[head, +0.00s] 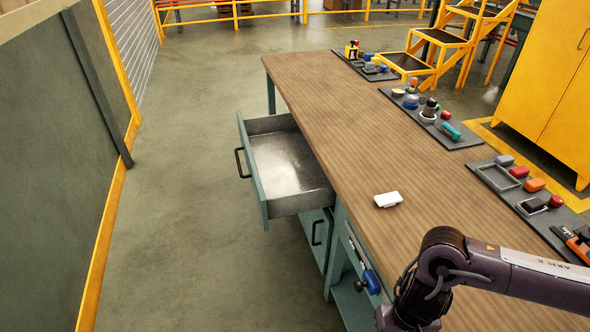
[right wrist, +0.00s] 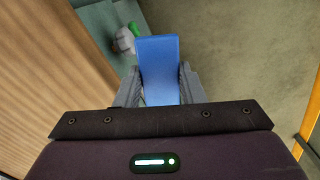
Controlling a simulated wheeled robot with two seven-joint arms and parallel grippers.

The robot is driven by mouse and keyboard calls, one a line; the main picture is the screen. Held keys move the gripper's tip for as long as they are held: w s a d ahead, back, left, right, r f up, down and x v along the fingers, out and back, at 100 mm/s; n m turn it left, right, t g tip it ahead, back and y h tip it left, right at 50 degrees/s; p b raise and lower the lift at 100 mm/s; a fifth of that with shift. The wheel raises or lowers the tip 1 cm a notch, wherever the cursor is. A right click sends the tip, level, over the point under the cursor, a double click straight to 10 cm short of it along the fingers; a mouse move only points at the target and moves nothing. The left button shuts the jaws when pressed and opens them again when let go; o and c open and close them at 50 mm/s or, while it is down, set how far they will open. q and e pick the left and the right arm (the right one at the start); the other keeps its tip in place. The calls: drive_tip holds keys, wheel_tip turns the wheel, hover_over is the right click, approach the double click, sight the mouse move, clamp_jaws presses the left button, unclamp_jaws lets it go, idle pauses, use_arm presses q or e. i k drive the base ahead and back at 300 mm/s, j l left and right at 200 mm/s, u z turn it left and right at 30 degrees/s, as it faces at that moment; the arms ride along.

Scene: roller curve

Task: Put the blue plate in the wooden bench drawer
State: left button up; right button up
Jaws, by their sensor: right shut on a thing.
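The blue plate (right wrist: 158,62) is between the fingers of my right gripper (right wrist: 160,76), which is shut on it, in the right wrist view. The plate is over the floor beside the bench edge. In the head view my right arm comes in from the lower right, and its gripper is not clearly seen. The wooden bench (head: 345,130) has its upper drawer (head: 285,165) pulled out on the left side; the drawer looks empty. The plate is apart from the drawer. My left gripper is not in view.
A white block (head: 388,200) lies on the bench top. A blue and dark item (head: 369,281) is at the bench's side; I cannot tell what it is. Dark mats with small parts (head: 435,120) line the far edge. A green and white item (right wrist: 127,38) is below the gripper.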

sight(290, 183)
drive_tip(key=i+j, duration=0.55)
drive_tip(key=i, duration=0.15)
drive_tip(key=i+j, duration=0.55)
drive_tip(key=i, duration=0.2)
drive_tip(key=i+j+z, duration=0.55)
drive_tip(key=i+j, duration=0.15)
drive_tip(key=i+j+z, duration=0.3)
drive_tip(key=j, duration=0.3)
drive_tip(key=z, duration=0.35)
drive_tip(key=k+l, duration=0.05)
